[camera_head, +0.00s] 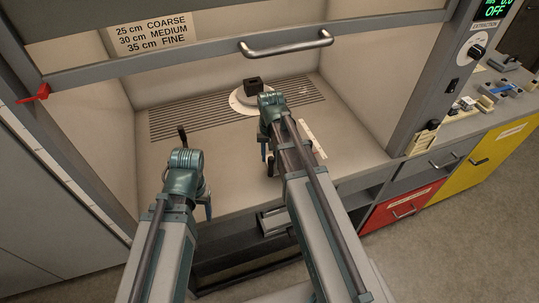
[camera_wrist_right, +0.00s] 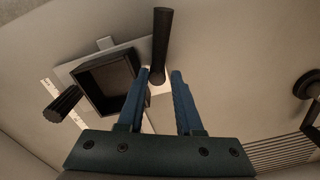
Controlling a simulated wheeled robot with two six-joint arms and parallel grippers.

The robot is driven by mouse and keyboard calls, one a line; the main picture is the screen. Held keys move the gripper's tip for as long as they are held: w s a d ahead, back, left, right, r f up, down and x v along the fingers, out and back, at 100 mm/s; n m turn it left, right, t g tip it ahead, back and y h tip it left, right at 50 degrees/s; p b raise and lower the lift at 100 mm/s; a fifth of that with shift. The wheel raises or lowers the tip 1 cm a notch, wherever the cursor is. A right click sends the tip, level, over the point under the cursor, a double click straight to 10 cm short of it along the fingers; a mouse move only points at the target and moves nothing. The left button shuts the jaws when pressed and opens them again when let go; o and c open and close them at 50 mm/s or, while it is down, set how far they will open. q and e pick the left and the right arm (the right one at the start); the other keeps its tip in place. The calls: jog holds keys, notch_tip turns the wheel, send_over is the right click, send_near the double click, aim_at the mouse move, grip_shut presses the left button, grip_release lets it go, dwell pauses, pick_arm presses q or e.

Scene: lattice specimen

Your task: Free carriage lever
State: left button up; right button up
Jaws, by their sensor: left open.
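In the right wrist view, a black cylindrical lever (camera_wrist_right: 162,40) points away from a black open square box (camera_wrist_right: 107,80) on a pale plate. My right gripper (camera_wrist_right: 161,74) is open, its blue fingers apart, with the lever's near end showing between the tips; I cannot tell whether it touches. A ribbed black knob (camera_wrist_right: 63,104) sits left of the box. In the head view my right gripper (camera_head: 268,160) is over the hood's floor, and its arm hides most of what lies below. My left gripper (camera_head: 207,207) is open and empty at the hood's front, near an upright dark handle (camera_head: 183,136).
A dark block (camera_head: 254,87) sits on a white disc (camera_head: 238,101) by the slotted vent (camera_head: 180,122). The raised sash handle (camera_head: 286,44) crosses above. Side walls bound the hood; its floor is mostly clear. A cluttered bench (camera_head: 500,95) stands right.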

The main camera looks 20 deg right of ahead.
aim_at(271, 159)
jog(key=shift+w+d+r+p, duration=0.25)
jog(key=shift+r+p, duration=0.35)
jog(key=shift+w+d+r+p, duration=0.2)
jog(key=shift+r+p, duration=0.35)
jog(key=shift+r, duration=0.05)
jog(key=s+r+p, duration=0.1)
jog(key=r+p, duration=0.1)
jog(key=r, duration=0.1)
jog(key=shift+s+a, duration=0.1)
jog(key=shift+s, duration=0.3)
jog(key=shift+w+r+p, duration=0.2)
jog(key=shift+w+p, duration=0.2)
jog(key=shift+w, duration=0.05)
jog(key=shift+s+a+r, duration=0.1)
jog(key=shift+s+r, duration=0.05)
jog(key=shift+s, duration=0.1)
jog(key=shift+w, duration=0.15)
notch_tip(271, 159, up, 12)
jog(key=p, duration=1.1)
jog(key=shift+p, duration=0.4)
